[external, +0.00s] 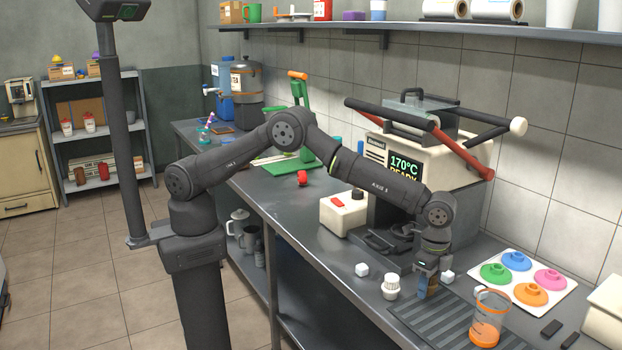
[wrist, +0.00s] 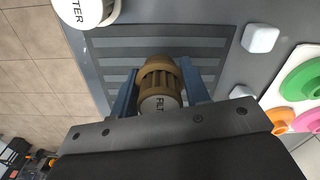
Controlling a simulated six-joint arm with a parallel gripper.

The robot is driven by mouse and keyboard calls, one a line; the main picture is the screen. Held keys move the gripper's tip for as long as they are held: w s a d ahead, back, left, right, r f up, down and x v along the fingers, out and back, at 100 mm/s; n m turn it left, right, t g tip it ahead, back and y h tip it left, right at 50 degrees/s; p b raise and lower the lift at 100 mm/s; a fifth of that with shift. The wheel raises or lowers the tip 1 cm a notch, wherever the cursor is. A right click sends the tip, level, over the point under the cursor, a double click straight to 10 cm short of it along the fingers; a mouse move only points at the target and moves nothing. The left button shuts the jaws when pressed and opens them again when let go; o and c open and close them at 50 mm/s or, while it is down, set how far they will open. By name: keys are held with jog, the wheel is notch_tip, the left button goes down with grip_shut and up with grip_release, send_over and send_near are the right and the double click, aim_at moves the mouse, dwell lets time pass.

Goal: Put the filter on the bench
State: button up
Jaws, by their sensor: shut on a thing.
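A brown ribbed filter (wrist: 158,84) with lettering on its end is held between the two blue fingers of my gripper (wrist: 159,67) in the wrist view. In the external view my gripper (external: 427,288) points down at the left end of the dark striped mat on the bench (external: 340,276), with the brown filter (external: 433,289) partly hidden by the fingers. I cannot tell whether the filter touches the mat. A second, white filter (external: 390,286) stands on the bench just left of my gripper; it also shows in the wrist view (wrist: 86,10).
White cubes (external: 361,269) (external: 447,275) lie near my gripper. A glass jug (external: 488,320) with orange liquid stands on the mat (external: 415,318) to the right. A white tray (external: 523,282) holds several coloured lids. The press (external: 410,165) stands behind, with a tray under it.

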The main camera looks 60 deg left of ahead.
jog(key=shift+f, duration=1.35)
jog(key=shift+f, duration=0.15)
jog(key=o, duration=1)
jog(key=shift+c, duration=0.2)
notch_tip(320, 180, up, 11)
jog(key=shift+r, duration=0.65)
jog(key=shift+c, duration=0.5)
